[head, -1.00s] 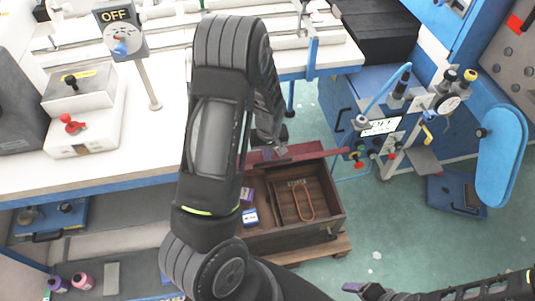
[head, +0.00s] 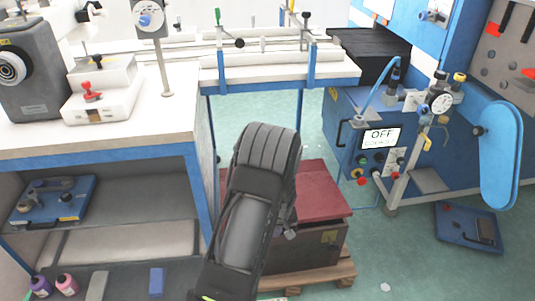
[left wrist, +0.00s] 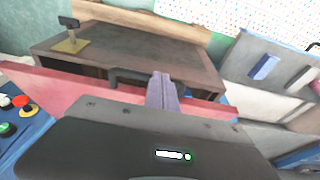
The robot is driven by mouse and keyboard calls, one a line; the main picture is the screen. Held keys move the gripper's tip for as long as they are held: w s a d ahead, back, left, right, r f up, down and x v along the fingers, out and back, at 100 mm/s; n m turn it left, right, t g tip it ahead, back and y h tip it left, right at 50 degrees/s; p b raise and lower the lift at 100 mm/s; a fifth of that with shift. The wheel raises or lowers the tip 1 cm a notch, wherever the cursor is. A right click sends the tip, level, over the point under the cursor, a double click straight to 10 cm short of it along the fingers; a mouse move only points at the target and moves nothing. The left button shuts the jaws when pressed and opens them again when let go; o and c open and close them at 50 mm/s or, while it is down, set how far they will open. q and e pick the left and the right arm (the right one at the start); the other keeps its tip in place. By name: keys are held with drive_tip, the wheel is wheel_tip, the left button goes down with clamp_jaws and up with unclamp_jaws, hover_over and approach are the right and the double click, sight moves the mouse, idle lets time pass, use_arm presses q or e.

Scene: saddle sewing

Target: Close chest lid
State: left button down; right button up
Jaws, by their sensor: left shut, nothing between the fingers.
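My left arm covers the chest's left part. My left gripper (head: 290,234) is shut and empty, at the chest's front just below the lid's near edge; contact cannot be told. My right gripper is out of view.
The chest rests on a wooden pallet (head: 335,276). A white-topped workbench (head: 130,135) with shelves stands to the left. A blue machine (head: 360,170) with an OFF display stands to the right.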

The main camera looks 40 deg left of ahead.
use_arm(q)
wheel_tip(320, 180, down, 7)
drive_tip(key=s+d+b, duration=0.1)
drive_tip(key=b, duration=0.2)
drive_tip(key=shift+s+d+b, duration=0.15)
drive_tip(key=shift+b, duration=0.15)
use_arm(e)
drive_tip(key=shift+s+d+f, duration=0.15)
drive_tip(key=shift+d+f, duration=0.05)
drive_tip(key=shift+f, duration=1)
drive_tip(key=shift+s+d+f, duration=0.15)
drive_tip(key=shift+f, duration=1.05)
use_arm(q)
drive_tip(key=shift+f, duration=0.2)
drive_tip(key=shift+r, duration=0.1)
drive_tip(key=s+d+r+p, duration=0.4)
drive_tip(key=d+r+p, duration=0.1)
drive_tip(key=r, duration=0.4)
drive_tip(key=shift+s+d, duration=0.35)
drive_tip(key=shift+d, duration=0.15)
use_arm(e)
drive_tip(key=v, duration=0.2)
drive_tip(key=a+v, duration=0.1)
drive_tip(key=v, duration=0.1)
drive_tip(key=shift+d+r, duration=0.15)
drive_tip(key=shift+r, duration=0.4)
use_arm(q)
drive_tip(key=shift+r, duration=0.1)
